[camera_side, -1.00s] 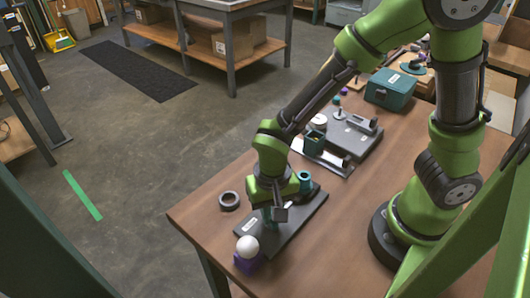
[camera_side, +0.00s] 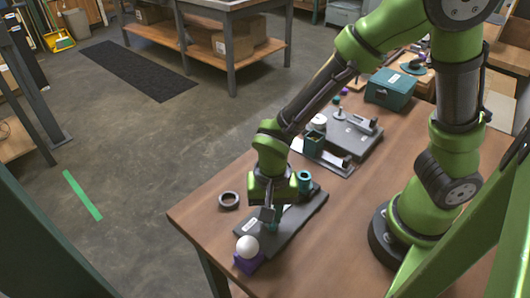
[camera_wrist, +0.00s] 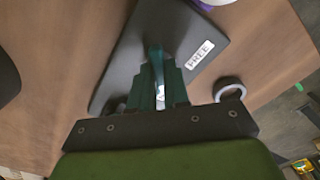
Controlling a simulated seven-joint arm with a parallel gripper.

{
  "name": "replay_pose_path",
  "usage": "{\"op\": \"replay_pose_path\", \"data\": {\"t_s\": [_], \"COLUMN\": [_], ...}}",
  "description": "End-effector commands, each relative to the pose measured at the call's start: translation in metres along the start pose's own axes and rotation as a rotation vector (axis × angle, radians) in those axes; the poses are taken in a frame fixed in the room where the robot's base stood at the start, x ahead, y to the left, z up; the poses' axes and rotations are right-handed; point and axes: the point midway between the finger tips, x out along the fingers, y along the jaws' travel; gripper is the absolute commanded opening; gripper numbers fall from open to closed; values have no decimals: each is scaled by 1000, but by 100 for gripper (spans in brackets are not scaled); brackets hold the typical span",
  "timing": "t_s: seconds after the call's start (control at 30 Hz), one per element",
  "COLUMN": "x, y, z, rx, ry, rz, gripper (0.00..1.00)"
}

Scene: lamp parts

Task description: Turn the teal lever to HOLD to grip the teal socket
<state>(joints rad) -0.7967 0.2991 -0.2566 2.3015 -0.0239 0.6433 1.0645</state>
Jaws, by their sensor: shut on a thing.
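The teal lever (camera_wrist: 156,55) stands on a dark grey plate (camera_wrist: 125,65), between my gripper's fingers. My gripper (camera_wrist: 158,98) is shut on the lever. The plate's FREE label (camera_wrist: 200,54) lies just right of the lever in the wrist view; no HOLD label can be read. In the side view my gripper (camera_side: 270,218) is low over the plate (camera_side: 290,232), with a bit of teal showing under it. The teal socket (camera_side: 305,181) stands upright at the plate's far end, apart from the gripper. Its inside cannot be made out.
A white ball (camera_side: 247,246) rests on a purple block (camera_side: 247,264) by the plate's near end. A second grey fixture (camera_side: 352,135) and a teal box (camera_side: 390,90) stand farther back.

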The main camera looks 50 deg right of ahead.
Motion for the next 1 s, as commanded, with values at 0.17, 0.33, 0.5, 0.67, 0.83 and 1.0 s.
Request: {"op": "replay_pose_path", "data": {"t_s": [0.17,0.33,0.5,0.67,0.83,1.0], "x": [-1,0,-2,-19,-57,-100], "y": [0,0,0,-1,-2,-2], "z": [0,0,0,0,0,0], "rx": [6,4,2,2,2,3], "ry": [-1,-1,-1,-1,0,0], "rz": [-1,-1,-1,-6,-10,-10], "gripper": [37,42,42,42,42,42]}}
